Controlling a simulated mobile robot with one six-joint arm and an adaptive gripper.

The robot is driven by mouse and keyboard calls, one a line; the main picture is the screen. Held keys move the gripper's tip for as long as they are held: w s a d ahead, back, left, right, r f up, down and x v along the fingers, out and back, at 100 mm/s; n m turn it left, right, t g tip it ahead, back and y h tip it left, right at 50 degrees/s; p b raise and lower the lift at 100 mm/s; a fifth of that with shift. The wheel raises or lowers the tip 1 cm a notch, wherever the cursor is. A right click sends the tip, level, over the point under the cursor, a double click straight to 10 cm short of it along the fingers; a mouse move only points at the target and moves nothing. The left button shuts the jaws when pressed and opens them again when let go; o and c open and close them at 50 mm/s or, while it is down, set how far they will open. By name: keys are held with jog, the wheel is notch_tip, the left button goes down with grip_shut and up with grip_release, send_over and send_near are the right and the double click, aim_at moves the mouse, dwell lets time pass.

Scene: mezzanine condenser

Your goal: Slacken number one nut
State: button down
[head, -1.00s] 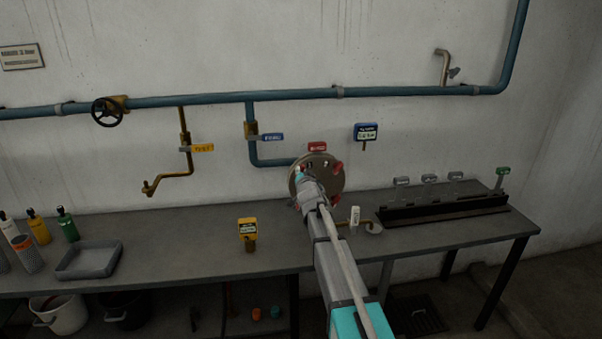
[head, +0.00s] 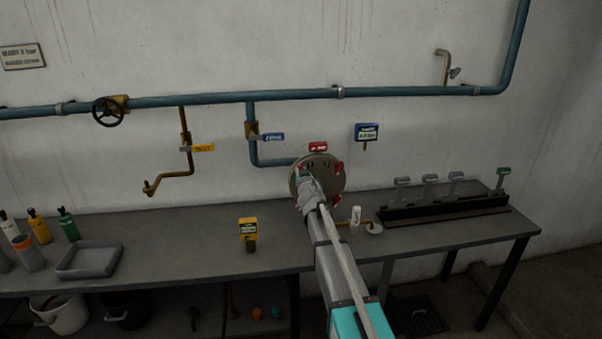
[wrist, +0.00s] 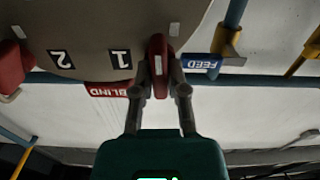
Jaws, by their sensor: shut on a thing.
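The number one nut (wrist: 158,55) is a red piece with a pale stripe, at the edge of the grey round plate (wrist: 110,22), beside the label 1 (wrist: 120,59). My gripper (wrist: 159,90) is shut on it, one finger on each side. The wrist view is upside down. Another red nut (wrist: 14,75) shows at the left, near the label 2 (wrist: 61,59). In the head view the round plate (head: 331,180) is on the wall, partly covered by my arm; red nuts (head: 339,168) show at its right. The gripped nut is hidden there.
A red BLIND tag (wrist: 108,89) and a blue FEED tag (wrist: 202,62) are close to my fingers. A blue pipe (head: 270,162) meets the plate from the left. The bench (head: 200,255) below holds a yellow device (head: 248,229) and a grey tray (head: 89,260).

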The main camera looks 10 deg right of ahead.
jog(key=n, duration=0.4)
jog(key=shift+a+n, duration=0.1)
jog(key=shift+n, duration=0.3)
jog(key=n, duration=0.5)
jog(key=shift+w+a, duration=0.1)
jog(key=c, duration=0.7)
grip_release()
jog(key=shift+o, duration=0.2)
jog(key=s, duration=1.2)
